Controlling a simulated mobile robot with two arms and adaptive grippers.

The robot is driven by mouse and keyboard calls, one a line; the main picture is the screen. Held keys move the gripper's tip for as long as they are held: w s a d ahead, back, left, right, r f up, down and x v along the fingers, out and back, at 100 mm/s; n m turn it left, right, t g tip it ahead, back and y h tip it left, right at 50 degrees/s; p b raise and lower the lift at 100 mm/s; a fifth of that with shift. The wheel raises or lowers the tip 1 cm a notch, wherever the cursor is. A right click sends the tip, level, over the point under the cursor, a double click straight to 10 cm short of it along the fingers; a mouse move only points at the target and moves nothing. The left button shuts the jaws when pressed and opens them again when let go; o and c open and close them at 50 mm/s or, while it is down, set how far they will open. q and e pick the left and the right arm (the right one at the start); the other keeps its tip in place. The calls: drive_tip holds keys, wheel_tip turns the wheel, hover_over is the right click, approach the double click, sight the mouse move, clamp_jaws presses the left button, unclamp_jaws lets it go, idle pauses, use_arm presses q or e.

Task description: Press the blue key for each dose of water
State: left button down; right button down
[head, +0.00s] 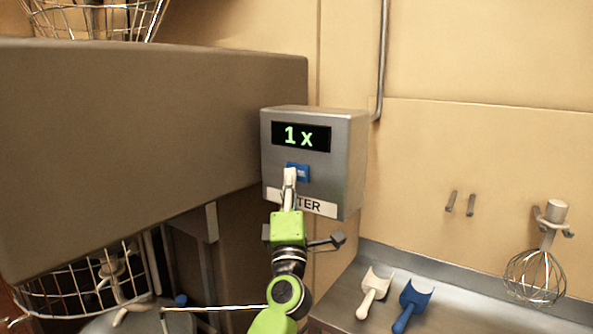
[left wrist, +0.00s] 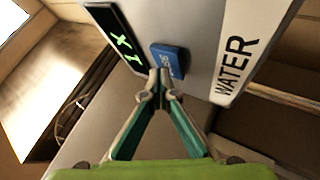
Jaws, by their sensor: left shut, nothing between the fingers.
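The grey water box (head: 345,165) is mounted beside the large brown housing. Its display (head: 301,136) reads "1 x" in green. The blue key (head: 298,171) sits below the display, above a white label that reads "WATER" in the left wrist view (left wrist: 236,50). My left gripper (head: 289,174) is shut and empty, with its fingertips at the lower part of the blue key. In the left wrist view the fingertips (left wrist: 160,76) lie right at the edge of the blue key (left wrist: 168,59); I cannot tell whether they touch it. My right gripper is not in view.
A steel counter (head: 450,300) at the lower right holds a white scoop (head: 374,290) and a blue scoop (head: 411,304). A whisk (head: 540,265) hangs on the wall. A wire guard (head: 75,285) is at the lower left. A pipe (head: 382,60) runs up above the box.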

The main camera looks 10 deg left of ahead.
use_arm(q)
drive_tip(key=shift+s+a, duration=0.15)
drive_tip(key=shift+s, duration=0.3)
drive_tip(key=s+p, duration=0.1)
drive_tip(key=s+a+p, duration=0.1)
drive_tip(key=s, duration=0.1)
drive_tip(key=s+p, duration=0.1)
drive_tip(key=shift+s+a+p, duration=0.35)
drive_tip(key=shift+p, duration=0.05)
idle(2.3)
